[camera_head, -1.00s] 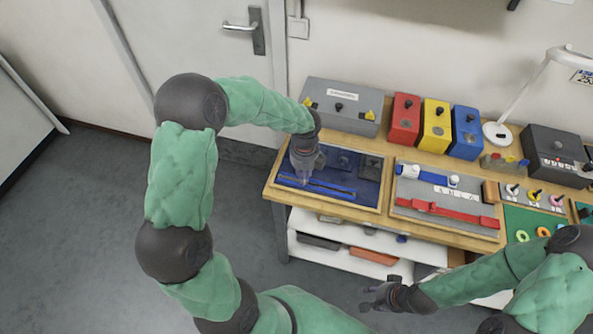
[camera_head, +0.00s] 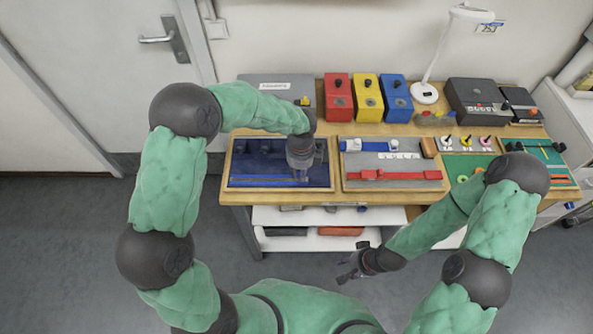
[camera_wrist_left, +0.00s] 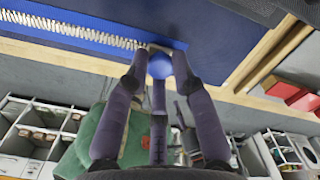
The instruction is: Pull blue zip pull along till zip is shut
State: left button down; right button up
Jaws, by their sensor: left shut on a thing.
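The blue zip pull (camera_wrist_left: 160,66) is a round blue knob in the left wrist view. My left gripper (camera_head: 300,180) is shut on it, its purple-grey fingers closed around the knob. The blue zip (camera_head: 258,181) runs along the front of a dark blue panel. In the left wrist view a row of pale zip teeth (camera_wrist_left: 70,33) runs left from the pull, and a short piece of blue strip shows to its right. In the head view the fingers hide the pull, near the panel's right end. My right gripper (camera_head: 352,263) is open and empty, in front of the bench.
Right of the panel is a grey board with a red strap (camera_head: 400,176) and a blue-white strap. Red (camera_head: 338,97), yellow (camera_head: 367,97) and blue (camera_head: 396,98) boxes stand behind. A lamp (camera_head: 426,92) stands at the back. Shelves (camera_head: 330,217) lie below.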

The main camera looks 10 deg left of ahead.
pick_arm(q)
jog(key=shift+d, duration=0.15)
jog(key=c, duration=1.3)
grip_release()
jog(key=shift+o, duration=1.4)
jog(key=shift+w+d, duration=0.1)
jog(key=shift+r, duration=0.1)
notch_tip(320, 180, up, 12)
